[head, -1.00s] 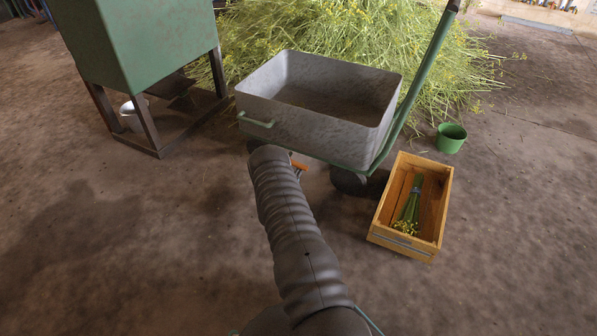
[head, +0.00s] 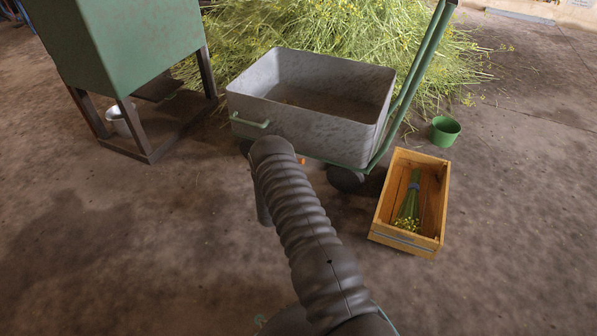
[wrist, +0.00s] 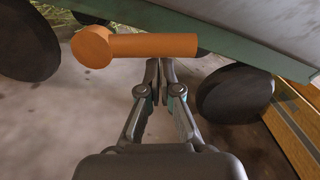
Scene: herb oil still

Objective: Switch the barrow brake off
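The barrow (head: 305,130) is a grey metal tub with a green frame and handle, standing ahead of me in the head view. Its orange brake lever (wrist: 152,46) lies across the upper part of the wrist view, with a round end at left and a bar running right, below the green frame edge (wrist: 225,52). In the head view only a small orange bit (head: 301,160) shows past my arm. My gripper (wrist: 160,72) has its fingers close together and empty, with the tips just below the bar's right half. Contact cannot be told. My arm hides the gripper in the head view.
Dark barrow wheels (wrist: 234,93) stand on both sides of the lever. A wooden crate (head: 440,190) holding a tied herb bunch (head: 410,205) is right of the barrow, with a green bucket (head: 445,131) behind it. A green tank (head: 115,50) stands left. Floor at front left is clear.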

